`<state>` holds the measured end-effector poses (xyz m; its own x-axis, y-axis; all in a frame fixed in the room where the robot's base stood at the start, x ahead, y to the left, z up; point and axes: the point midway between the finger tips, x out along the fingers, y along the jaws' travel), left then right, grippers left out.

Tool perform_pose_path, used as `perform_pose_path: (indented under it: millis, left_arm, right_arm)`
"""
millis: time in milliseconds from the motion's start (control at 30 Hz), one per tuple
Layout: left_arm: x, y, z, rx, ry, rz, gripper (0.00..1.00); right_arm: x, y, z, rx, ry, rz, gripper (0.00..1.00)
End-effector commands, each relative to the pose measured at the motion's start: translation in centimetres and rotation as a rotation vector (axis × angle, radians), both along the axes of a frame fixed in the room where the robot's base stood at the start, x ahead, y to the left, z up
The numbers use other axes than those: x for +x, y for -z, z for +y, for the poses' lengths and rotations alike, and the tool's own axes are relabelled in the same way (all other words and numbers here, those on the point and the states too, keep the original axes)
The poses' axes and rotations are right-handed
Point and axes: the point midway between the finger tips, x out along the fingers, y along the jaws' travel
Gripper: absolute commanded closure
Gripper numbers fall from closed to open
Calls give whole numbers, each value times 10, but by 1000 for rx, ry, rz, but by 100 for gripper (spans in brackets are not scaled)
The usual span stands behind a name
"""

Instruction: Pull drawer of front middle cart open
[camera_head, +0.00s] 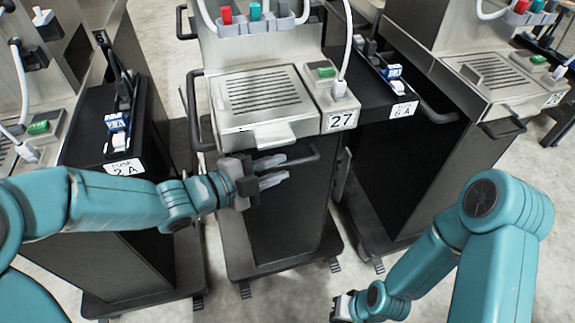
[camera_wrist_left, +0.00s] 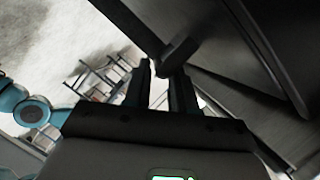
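The front middle cart (camera_head: 285,215) is a dark cabinet with a metal top and a label reading 27. A metal drawer-like tray (camera_head: 266,105) with a slotted top and a pale front tab (camera_head: 268,135) sits at its top. A dark bar handle (camera_head: 303,158) runs across the front below it. My left gripper (camera_head: 286,170) is at the cart's front beside this handle, its two fingers apart. The left wrist view shows the open fingers (camera_wrist_left: 162,82) with a dark bar (camera_wrist_left: 177,60) close to their tips; contact is unclear. My right gripper (camera_head: 340,305) is low at the bottom, its fingers unclear.
A similar cart labelled 2 A (camera_head: 124,168) stands at the left. A dark cart labelled 6 A (camera_head: 404,109) stands at the right, close to the middle cart.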

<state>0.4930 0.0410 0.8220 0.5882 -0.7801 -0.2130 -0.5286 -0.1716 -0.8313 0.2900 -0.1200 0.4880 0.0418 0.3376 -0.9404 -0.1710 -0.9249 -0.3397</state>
Motion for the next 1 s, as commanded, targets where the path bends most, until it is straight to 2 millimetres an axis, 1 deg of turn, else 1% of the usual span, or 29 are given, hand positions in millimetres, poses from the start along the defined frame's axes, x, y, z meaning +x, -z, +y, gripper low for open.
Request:
perform_pose_path:
  millis: [33,100,233,567,600,633,667,867,1000]
  left_arm:
    - [4,3,-8,1,4,1,75]
    - [11,5,-16,1,3,-1,75]
    - [18,7,-24,1,2,0,75]
    - [20,7,-27,0,0,0,75]
    - [20,7,-27,0,0,0,88]
    - [20,7,-27,0,0,0,98]
    - [20,7,-27,0,0,0,100]
    - [20,7,-27,0,0,0,100]
    - [18,8,-30,0,0,0,100]
  right_arm:
    - [0,2,0,0,0,0,100]
    - [0,3,0,0,0,0,100]
    - [0,3,0,0,0,0,100]
    - [0,3,0,0,0,0,100]
    - [0,3,0,0,0,0,100]
    - [0,3,0,0,0,0,100]
    - [0,3,0,0,0,0,100]
    - [0,4,0,0,0,0,100]
    - [0,8,0,0,0,0,100]
